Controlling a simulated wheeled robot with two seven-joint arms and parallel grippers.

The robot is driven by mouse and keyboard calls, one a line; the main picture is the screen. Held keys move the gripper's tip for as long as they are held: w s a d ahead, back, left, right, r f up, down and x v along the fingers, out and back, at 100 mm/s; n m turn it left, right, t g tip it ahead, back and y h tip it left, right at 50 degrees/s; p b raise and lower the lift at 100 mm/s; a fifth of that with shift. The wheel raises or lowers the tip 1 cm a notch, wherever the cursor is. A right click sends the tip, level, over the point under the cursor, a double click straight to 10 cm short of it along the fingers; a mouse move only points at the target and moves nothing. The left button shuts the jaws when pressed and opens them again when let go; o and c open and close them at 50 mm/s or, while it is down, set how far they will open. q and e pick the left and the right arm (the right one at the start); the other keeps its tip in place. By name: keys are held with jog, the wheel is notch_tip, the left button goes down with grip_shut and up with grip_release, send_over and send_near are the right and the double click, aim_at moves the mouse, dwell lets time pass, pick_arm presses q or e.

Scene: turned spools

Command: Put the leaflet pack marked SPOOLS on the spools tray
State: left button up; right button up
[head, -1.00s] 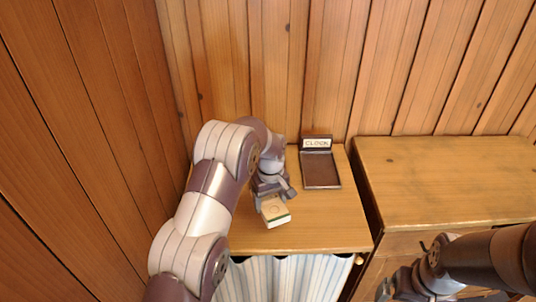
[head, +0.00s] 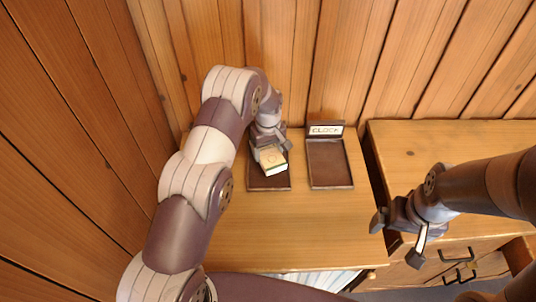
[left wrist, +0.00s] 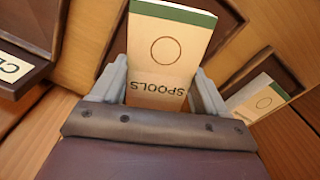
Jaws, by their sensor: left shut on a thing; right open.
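My left gripper (head: 268,143) is shut on the cream leaflet pack (head: 272,161), which has a green edge. In the left wrist view the pack (left wrist: 168,50) shows a circle and the word SPOOLS, upside down. The pack is over a dark tray (head: 270,184) at the back left of the wooden top; whether it touches cannot be told. In the left wrist view, a cream panel (left wrist: 258,99) with a circle and green band sits on dark backing beside this tray. My arm hides the tray's back in the head view. My right gripper (head: 398,238) is open and empty.
A second dark tray (head: 330,165) with an upright CLOCK plate (head: 326,130) stands to the right, empty. The wooden top (head: 290,230) is clear in front. A cabinet with drawers (head: 460,255) stands at right. Plank walls close the back and left.

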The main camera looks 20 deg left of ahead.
aim_at(268, 152)
pick_arm(q)
notch_tip(268, 152, down, 4)
jog(key=shift+s+r+p, duration=0.1)
jog(key=shift+p, duration=0.2)
jog(key=shift+f+b, duration=0.3)
jog(key=o, duration=1.1)
jog(key=shift+r, duration=0.1)
